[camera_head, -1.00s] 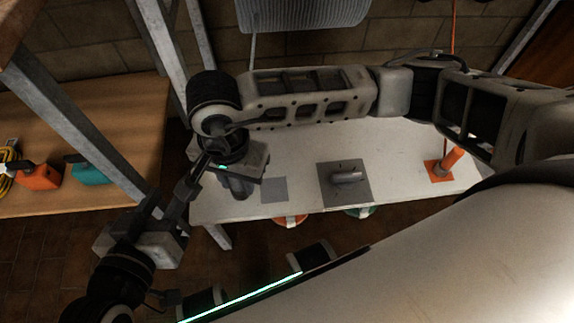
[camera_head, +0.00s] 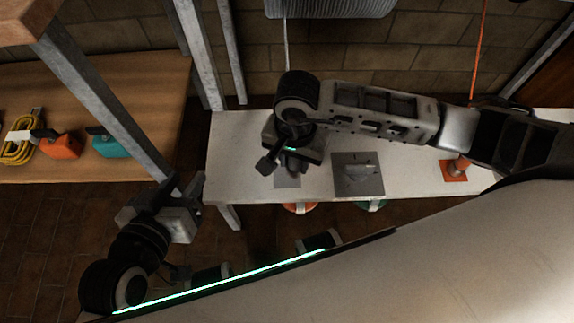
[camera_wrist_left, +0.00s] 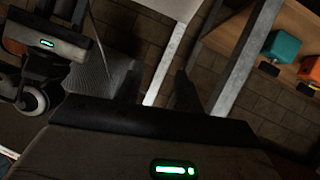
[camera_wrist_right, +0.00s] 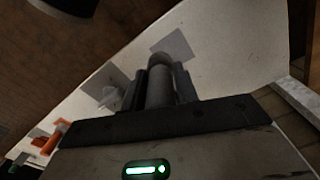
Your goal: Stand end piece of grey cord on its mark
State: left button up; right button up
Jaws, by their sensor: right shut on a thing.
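My right gripper (camera_head: 290,160) is shut on the grey end piece (camera_wrist_right: 160,82), a grey cylinder that points away from the wrist between the fingers. In the head view the gripper hangs above the table's left part. The lighter grey square mark (camera_head: 288,181) shows partly below it. In the right wrist view the mark (camera_wrist_right: 178,46) lies just beyond the piece's tip. I cannot tell how high the piece is above it. My left gripper (camera_head: 186,184) is off the table's left end, with its fingers apart and empty in the left wrist view (camera_wrist_left: 160,92).
A darker grey plate (camera_head: 345,186) with a grey fitting lies right of the mark. An orange end piece (camera_head: 459,166) stands on an orange mark further right. A grey drum (camera_head: 330,8) hangs behind. A wooden shelf (camera_head: 90,170) and metal posts stand at left.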

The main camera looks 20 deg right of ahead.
aim_at(287, 166)
jog(key=shift+w+a+f+b, duration=0.15)
jog(key=shift+w+a+f, duration=0.05)
jog(key=shift+w+f, duration=0.35)
jog(key=shift+w+a+f+b, duration=0.15)
jog(key=shift+w+f, duration=0.25)
jog(key=shift+f, duration=0.25)
jog(key=shift+w+f, duration=0.2)
jog(key=shift+f, duration=0.05)
notch_tip(287, 166, down, 3)
jog(key=shift+a+r+b, duration=0.1)
jog(key=shift+r+b, duration=0.1)
jog(key=shift+b, duration=0.45)
jog(key=shift+f, duration=0.25)
jog(key=shift+r, duration=0.1)
jog(key=shift+f, duration=0.2)
pick_arm(q)
jog(key=shift+s+d+r+t+h, duration=0.1)
jog(key=shift+d+r+t+h, duration=0.2)
jog(key=shift+r, duration=0.3)
jog(key=shift+s+d+r+t+h, duration=0.1)
jog(key=shift+d+r+t+h, duration=0.15)
jog(key=shift+r, duration=0.35)
pick_arm(e)
jog(key=o, duration=1.1)
pick_arm(q)
jog(key=shift+w+a+r, duration=0.1)
